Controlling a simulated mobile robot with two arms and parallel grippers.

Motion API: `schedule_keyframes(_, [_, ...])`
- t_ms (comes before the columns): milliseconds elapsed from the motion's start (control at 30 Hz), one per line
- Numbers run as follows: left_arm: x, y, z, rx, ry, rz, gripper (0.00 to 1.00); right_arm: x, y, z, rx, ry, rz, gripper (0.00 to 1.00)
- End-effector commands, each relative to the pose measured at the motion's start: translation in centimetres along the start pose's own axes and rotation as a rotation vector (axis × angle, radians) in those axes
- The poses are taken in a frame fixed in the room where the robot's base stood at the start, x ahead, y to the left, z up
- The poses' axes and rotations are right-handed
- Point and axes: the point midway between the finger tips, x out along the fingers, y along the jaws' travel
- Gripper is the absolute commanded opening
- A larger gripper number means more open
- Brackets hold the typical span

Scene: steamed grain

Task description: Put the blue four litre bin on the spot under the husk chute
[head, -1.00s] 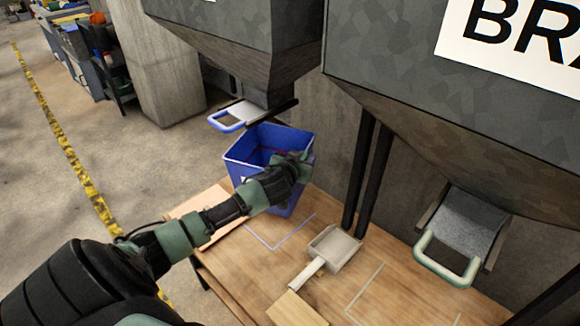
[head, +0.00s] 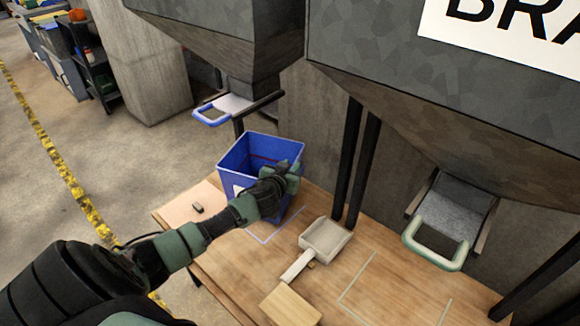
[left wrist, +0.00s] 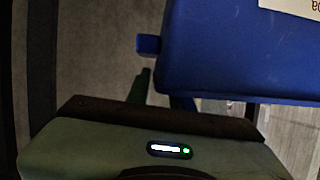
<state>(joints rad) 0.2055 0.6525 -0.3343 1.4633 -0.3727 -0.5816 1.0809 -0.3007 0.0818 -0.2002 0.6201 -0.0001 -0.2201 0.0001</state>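The blue bin (head: 237,176) stands upright under the left hopper's chute, whose slide has a blue handle (head: 211,117). The hopper's label is out of view. My left gripper (head: 285,178) is at the bin's near right side and seems shut on it; the fingertips are hidden. The left wrist view shows the bin's blue wall (left wrist: 230,60) close up, with part of a pale label. A pale outlined spot (head: 266,241) shows on the table, partly covered by the bin. I cannot tell whether the bin's base touches the table. My right gripper is not in view.
A scoop (head: 326,239) lies on the table right of the bin, near a wooden block (head: 290,306). Another outlined spot (head: 345,298) lies under the BRAN-labelled hopper (head: 440,110) with a green handle (head: 436,257). A small dark object (head: 197,209) lies on a pale board at left.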

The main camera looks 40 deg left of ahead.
Motion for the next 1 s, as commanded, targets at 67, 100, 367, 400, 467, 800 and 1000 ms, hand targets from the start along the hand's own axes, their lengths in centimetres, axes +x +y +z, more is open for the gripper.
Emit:
schedule_keyframes(67, [0.0, 0.0, -0.1, 0.0, 0.001, -0.001, 0.25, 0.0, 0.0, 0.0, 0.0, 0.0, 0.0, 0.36])
schedule_keyframes(100, [0.0, -0.1, -0.1, 0.001, 0.001, -0.001, 0.25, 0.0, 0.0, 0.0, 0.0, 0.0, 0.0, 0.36])
schedule_keyframes(367, [-0.1, -0.1, -0.6, 0.002, 0.002, -0.001, 0.25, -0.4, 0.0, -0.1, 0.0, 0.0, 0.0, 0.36])
schedule_keyframes(400, [-0.4, -0.1, -0.3, 0.002, 0.0, 0.0, 0.25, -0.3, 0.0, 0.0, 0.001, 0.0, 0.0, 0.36])
schedule_keyframes(467, [-1.0, -0.1, -0.2, 0.001, -0.001, 0.0, 0.25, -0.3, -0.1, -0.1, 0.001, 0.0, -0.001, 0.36])
schedule_keyframes(800, [-7.6, 0.0, -0.1, 0.0, -0.001, 0.002, 0.25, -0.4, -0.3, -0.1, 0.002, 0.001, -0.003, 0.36])
schedule_keyframes(1000, [-10.8, 0.0, -0.2, 0.0, -0.001, 0.0, 0.25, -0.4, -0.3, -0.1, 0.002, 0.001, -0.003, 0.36])
